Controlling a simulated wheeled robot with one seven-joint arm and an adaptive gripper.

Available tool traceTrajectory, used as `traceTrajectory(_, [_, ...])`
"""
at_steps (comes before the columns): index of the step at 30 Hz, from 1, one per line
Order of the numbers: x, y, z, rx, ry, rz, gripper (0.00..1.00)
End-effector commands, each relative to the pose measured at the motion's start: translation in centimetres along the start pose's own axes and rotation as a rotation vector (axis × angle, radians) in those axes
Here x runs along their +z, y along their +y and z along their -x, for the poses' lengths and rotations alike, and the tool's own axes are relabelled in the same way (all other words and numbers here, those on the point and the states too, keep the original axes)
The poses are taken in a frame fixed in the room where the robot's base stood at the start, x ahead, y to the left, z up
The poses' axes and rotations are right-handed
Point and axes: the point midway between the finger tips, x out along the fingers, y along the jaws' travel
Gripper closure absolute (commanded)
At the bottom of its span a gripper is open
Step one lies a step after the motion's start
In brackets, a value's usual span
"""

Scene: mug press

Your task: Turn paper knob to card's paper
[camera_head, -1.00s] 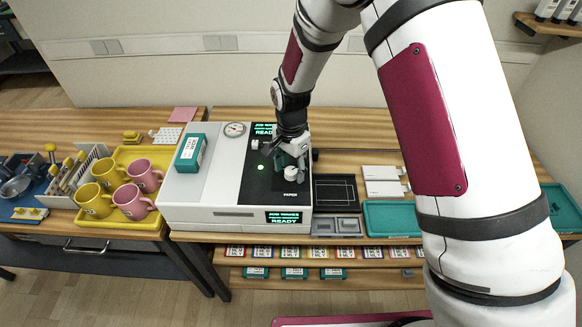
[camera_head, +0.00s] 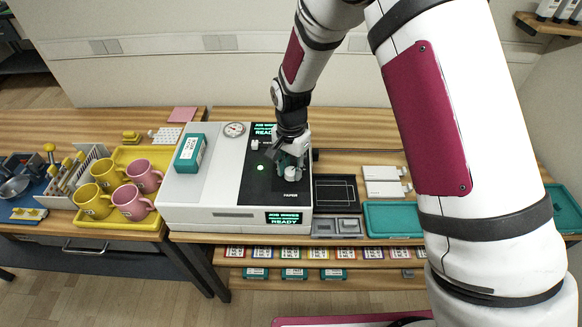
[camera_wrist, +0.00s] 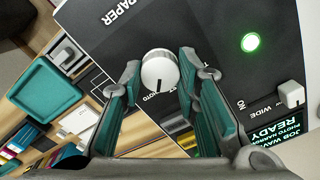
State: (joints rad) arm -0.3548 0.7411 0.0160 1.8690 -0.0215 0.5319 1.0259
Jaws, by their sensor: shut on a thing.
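The white round paper knob (camera_wrist: 158,72) stands on the black control panel beside the word PAPER. A dark mark on its rim faces a partly hidden label ending in "OTO" in the wrist view. My gripper (camera_wrist: 160,66) is shut on this knob, one finger on each side. The job card cannot be clearly identified. A panel screen (camera_wrist: 278,150) reads JOB WAV…, PHOTO and READY, partly cut off.
A second white knob (camera_wrist: 291,94), by the word WIDE, and a lit green button (camera_wrist: 250,42) share the panel. A teal box (camera_head: 190,153) lies on the press (camera_head: 215,185). Mugs on a yellow tray (camera_head: 75,218) stand left; dark trays and a teal tray (camera_head: 393,232) lie right.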

Motion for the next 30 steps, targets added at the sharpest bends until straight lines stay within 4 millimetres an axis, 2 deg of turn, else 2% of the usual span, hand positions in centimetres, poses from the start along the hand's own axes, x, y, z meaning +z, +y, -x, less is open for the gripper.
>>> traceTrajectory(30, [-0.08,-0.14,-0.02,-0.002,0.001,0.951,0.99])
